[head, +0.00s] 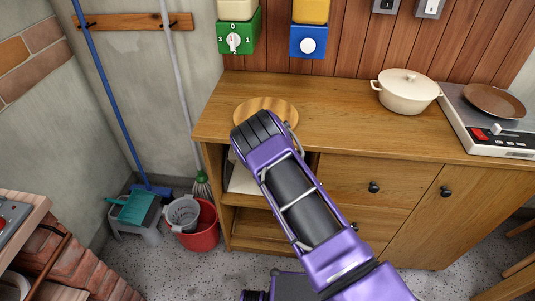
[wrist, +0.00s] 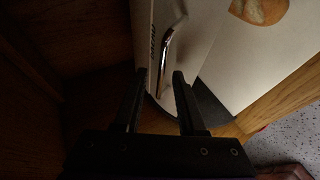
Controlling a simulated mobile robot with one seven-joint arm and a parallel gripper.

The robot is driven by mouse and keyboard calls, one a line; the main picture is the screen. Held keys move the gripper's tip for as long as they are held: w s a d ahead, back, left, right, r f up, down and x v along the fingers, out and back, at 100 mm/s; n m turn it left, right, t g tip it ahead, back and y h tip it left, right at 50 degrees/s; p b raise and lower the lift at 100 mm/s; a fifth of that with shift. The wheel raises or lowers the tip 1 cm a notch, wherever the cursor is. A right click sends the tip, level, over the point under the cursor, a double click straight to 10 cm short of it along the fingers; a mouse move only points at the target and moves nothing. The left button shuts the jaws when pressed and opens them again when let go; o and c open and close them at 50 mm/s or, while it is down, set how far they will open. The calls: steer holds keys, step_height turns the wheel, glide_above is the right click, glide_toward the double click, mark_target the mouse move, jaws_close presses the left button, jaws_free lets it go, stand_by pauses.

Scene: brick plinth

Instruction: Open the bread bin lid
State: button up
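The bread bin (wrist: 222,62) is cream with a bread picture on one face and dark lettering near the handle. It sits inside the open shelf of the wooden cabinet, and in the head view only a pale part (head: 243,178) shows beside my arm. A shiny bar handle (wrist: 171,48) is on the bin's lid face. My gripper (wrist: 160,74) is open, its two dark fingers pointing at this face. The handle's lower part appears between the fingertips; I cannot tell whether it is within their depth. The lid looks closed. My arm hides the gripper in the head view.
Shelf walls close in around the bin on the left, in shadow. The wooden counter (head: 335,125) above holds a round board (head: 262,106), a cream pot (head: 407,92) and a hob (head: 495,128). A red bucket (head: 196,232) stands on the floor at left.

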steer(key=p+v, duration=0.2)
steer(key=v, duration=1.5)
steer(key=shift+s+r, duration=0.1)
steer(key=shift+s, duration=0.05)
